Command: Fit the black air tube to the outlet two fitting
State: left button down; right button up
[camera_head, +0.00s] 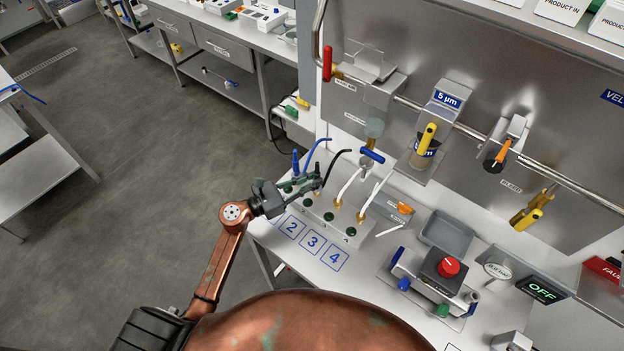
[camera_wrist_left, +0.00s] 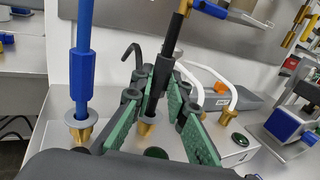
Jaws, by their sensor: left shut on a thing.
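My left gripper (camera_head: 312,182) is over the left part of the outlet block (camera_head: 322,224), with its green-padded fingers shut on the black air tube (camera_head: 333,163). In the left wrist view the black tube (camera_wrist_left: 165,52) stands slightly tilted between the fingers (camera_wrist_left: 158,90). My right gripper is not in view.
A blue tube (camera_wrist_left: 84,55) stands on the neighbouring fitting at left. Two white tubes (camera_head: 347,187) rise from brass fittings at right. A blue-handled valve (camera_head: 372,155) is behind. Number labels (camera_head: 312,243) lie in front. A grey tray (camera_head: 447,232) and a red-knobbed device (camera_head: 449,267) stand right.

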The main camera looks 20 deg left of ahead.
pick_arm(q)
jog(key=shift+f+b, duration=0.3)
jog(key=shift+f, duration=0.1)
jog(key=c, duration=1.8)
grip_release()
jog(key=shift+r, duration=0.15)
jog(key=shift+r+p, duration=0.7)
jog(key=shift+r, duration=0.15)
jog(key=shift+r+p, duration=1.1)
jog(key=shift+r, duration=0.5)
jog(key=shift+r+p, duration=0.35)
jog(key=shift+r, duration=0.15)
